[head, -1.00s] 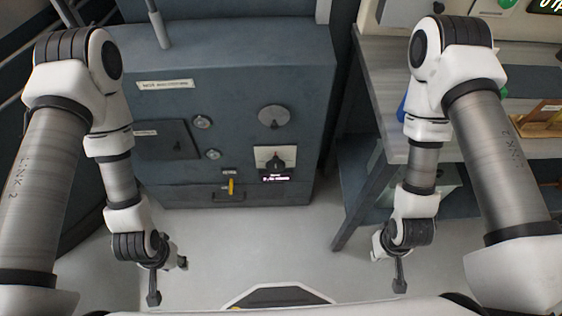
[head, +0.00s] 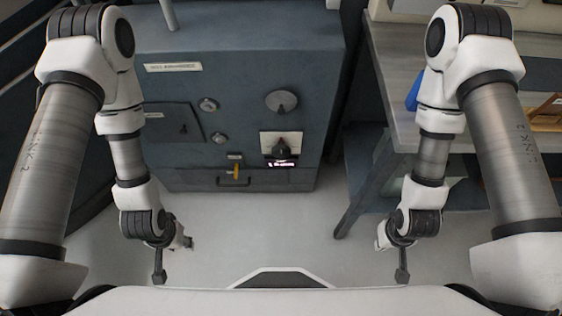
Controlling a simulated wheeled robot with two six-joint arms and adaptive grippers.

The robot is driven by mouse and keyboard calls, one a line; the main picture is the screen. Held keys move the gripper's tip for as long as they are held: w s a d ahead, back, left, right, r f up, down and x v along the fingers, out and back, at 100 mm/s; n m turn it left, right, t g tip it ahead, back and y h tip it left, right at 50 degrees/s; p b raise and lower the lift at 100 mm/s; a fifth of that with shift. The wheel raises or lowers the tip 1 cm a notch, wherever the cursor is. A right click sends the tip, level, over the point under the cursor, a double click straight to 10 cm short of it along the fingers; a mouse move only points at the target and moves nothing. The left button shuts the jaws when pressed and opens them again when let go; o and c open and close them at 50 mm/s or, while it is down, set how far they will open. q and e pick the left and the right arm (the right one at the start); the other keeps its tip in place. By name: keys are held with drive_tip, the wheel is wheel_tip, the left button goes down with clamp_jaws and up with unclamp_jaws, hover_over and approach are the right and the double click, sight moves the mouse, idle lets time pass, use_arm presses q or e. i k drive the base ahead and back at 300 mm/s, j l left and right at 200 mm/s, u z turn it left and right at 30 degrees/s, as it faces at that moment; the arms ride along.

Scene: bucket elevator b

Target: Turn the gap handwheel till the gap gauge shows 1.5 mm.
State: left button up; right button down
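A dark blue-grey machine cabinet (head: 250,60) stands in front of me. On its face are a round grey disc (head: 281,101), a black knob on a white plate (head: 283,147) and a small lit display (head: 282,163) below it, too small to read. I cannot tell for sure which part is the gap handwheel or the gap gauge. My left gripper (head: 160,268) hangs low before the cabinet's left part. My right gripper (head: 403,268) hangs low at the right, before the workbench. Both are apart from the cabinet; their finger opening is too small to judge.
A yellow lever (head: 236,171), two small round fittings (head: 209,104) and a dark hatch (head: 172,124) are also on the cabinet. A workbench (head: 395,80) with a blue item (head: 413,92) stands at right. Grey floor (head: 285,228) lies clear between my arms.

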sight(281, 151)
drive_tip(key=k, duration=1.15)
